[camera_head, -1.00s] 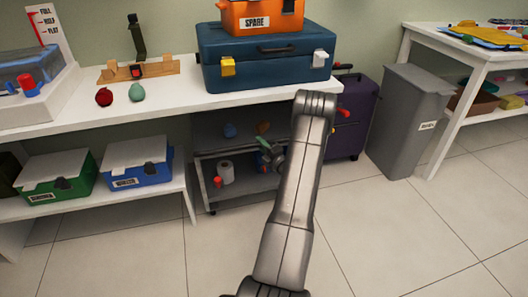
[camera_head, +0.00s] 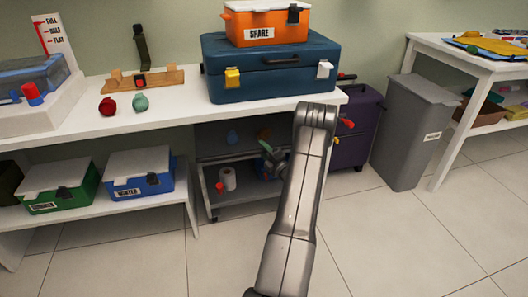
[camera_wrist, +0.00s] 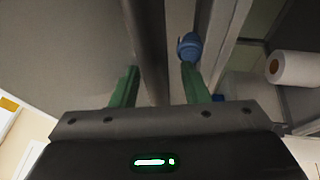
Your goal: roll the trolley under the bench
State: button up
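The trolley (camera_head: 248,200) is a low grey cart with shelves on small casters. It stands beneath the white bench (camera_head: 180,117), just right of the bench's leg, with its front near the bench edge. My gripper (camera_head: 270,153) is at the trolley's upper front, partly hidden by my arm. In the wrist view, my green fingertips (camera_wrist: 158,75) are apart, with a dark bar (camera_wrist: 148,45) running between or just beyond them. I see a gap between the bar and the right finger, and cannot tell whether the left finger touches it.
A white roll (camera_head: 228,180) and a blue item (camera_head: 232,137) are on the trolley. A purple suitcase (camera_head: 355,140) and grey bin (camera_head: 412,135) stand to the right. Green (camera_head: 60,190) and blue (camera_head: 140,175) boxes sit on the left lower shelf. Floor in front is clear.

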jog(key=p+v, duration=0.3)
jog(key=v, duration=1.1)
jog(key=shift+w+a+f, duration=0.1)
jog(key=b+x, duration=0.3)
jog(key=x, duration=1.1)
jog(key=shift+s+a, duration=0.1)
jog(key=shift+s, duration=0.2)
